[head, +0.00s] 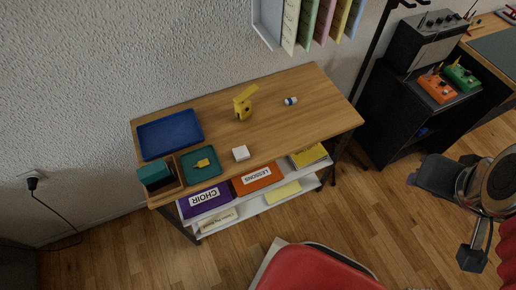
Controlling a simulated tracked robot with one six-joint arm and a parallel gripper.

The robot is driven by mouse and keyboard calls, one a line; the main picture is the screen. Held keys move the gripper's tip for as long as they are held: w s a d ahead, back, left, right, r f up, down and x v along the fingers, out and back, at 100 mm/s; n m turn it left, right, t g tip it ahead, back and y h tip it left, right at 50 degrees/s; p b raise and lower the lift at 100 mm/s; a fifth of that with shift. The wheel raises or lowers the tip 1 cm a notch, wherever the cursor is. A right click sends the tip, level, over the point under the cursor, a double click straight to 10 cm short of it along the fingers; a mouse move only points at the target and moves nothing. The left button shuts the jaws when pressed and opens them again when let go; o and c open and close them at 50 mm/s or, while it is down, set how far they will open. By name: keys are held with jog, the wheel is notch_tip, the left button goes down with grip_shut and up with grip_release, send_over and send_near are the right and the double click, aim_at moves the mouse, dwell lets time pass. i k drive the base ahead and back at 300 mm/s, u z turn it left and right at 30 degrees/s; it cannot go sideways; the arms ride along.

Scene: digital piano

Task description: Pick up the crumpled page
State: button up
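No sheet that is clearly a crumpled page can be made out. A small white blocky object (240,153) lies near the front edge of the wooden desk top; it is too small to tell whether it is paper. A yellow object (244,103) with a raised slanted part stands towards the back middle of the desk. Grey and black parts of my arm show at the right edge, well to the right of the desk and apart from everything on it. I cannot make out my gripper's fingertips there.
The desk top (290,126) holds a blue tray (171,134), a teal tray (200,166) with a yellow item, a dark green block and a small blue-white item. A red seat (315,270) stands in front. Amplifier and pedals stand right.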

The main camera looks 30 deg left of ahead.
aim_at(241, 153)
jog(key=z, duration=0.2)
jog(key=k, duration=1.3)
jog(key=u, duration=1.8)
jog(key=i, duration=0.9)
jog(key=u, duration=0.1)
